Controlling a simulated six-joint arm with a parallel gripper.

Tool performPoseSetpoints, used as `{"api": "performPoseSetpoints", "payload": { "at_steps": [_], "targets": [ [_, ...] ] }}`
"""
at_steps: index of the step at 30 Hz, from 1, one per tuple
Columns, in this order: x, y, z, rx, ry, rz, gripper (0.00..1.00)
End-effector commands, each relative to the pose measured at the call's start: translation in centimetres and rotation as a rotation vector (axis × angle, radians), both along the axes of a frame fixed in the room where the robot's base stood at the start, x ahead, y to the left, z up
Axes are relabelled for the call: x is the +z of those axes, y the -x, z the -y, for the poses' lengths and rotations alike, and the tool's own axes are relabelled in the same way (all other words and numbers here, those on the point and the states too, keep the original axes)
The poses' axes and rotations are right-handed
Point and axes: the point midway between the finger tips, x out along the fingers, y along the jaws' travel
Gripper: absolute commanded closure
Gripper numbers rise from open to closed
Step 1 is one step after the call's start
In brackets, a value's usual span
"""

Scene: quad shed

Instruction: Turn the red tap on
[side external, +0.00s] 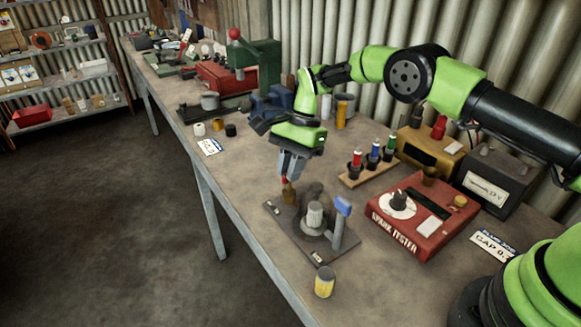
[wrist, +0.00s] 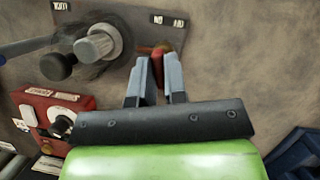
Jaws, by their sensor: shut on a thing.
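The red tap (side external: 285,182) sits on the far left part of a dark plate (side external: 283,219) on the bench, above a brownish body. In the wrist view the red tap (wrist: 160,50) shows between my fingertips, partly hidden by them. My gripper (side external: 288,179) points down and is shut on the red tap; it also shows in the wrist view (wrist: 158,64). The tap's exact angle is hard to tell because the fingers cover much of it.
On the same plate stand a grey-white knob (side external: 314,214) and a blue-ended lever (side external: 343,206). A yellow can (side external: 324,282) stands in front. The bench left of the plate is clear.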

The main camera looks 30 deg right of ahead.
Motion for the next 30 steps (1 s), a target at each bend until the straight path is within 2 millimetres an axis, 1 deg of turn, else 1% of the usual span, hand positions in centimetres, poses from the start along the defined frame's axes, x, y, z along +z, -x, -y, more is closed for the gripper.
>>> {"api": "performPoseSetpoints", "payload": {
  "at_steps": [6,12,19,30],
  "targets": [
    [-0.01,-0.01,-0.10,0.102,-0.001,-0.002,1.00],
    [0.05,-0.02,-0.12,0.164,-0.002,0.000,1.00],
    [0.06,0.01,-0.12,0.198,-0.002,-0.003,1.00],
    [0.08,0.05,-0.15,0.202,-0.004,-0.005,1.00]
  ]
}}
